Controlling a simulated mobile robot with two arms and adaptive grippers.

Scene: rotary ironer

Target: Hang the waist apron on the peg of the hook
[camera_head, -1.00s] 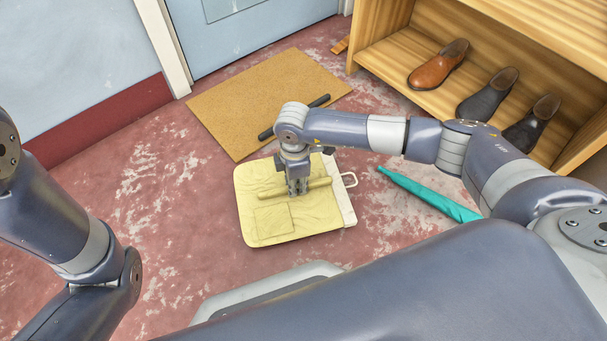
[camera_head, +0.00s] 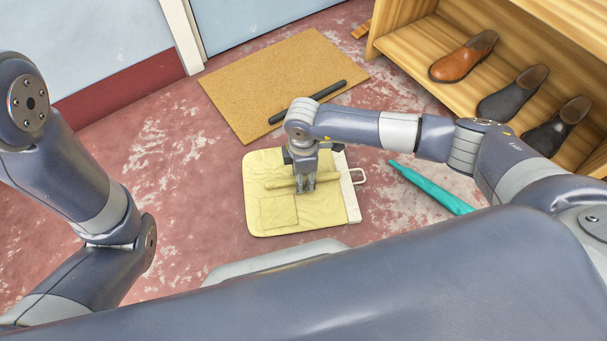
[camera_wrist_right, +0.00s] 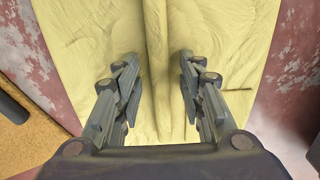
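The yellow waist apron (camera_head: 279,213) lies flat on the floor, with a pocket, a raised fold across its middle, and a white band with a loop (camera_head: 357,176) at its right side. My right gripper (camera_head: 305,188) points down at the fold. In the right wrist view the right gripper (camera_wrist_right: 162,95) is open, its fingers on either side of the apron's fold (camera_wrist_right: 158,60), with gaps between fingers and cloth. My left arm shows at the left, but its gripper is out of view. No hook or peg shows.
A tan mat (camera_head: 275,75) with a black bar (camera_head: 308,102) on it lies behind the apron. A closed teal umbrella (camera_head: 432,187) lies to the right. A wooden shelf (camera_head: 420,50) with several shoes stands at the back right. The red floor at left is clear.

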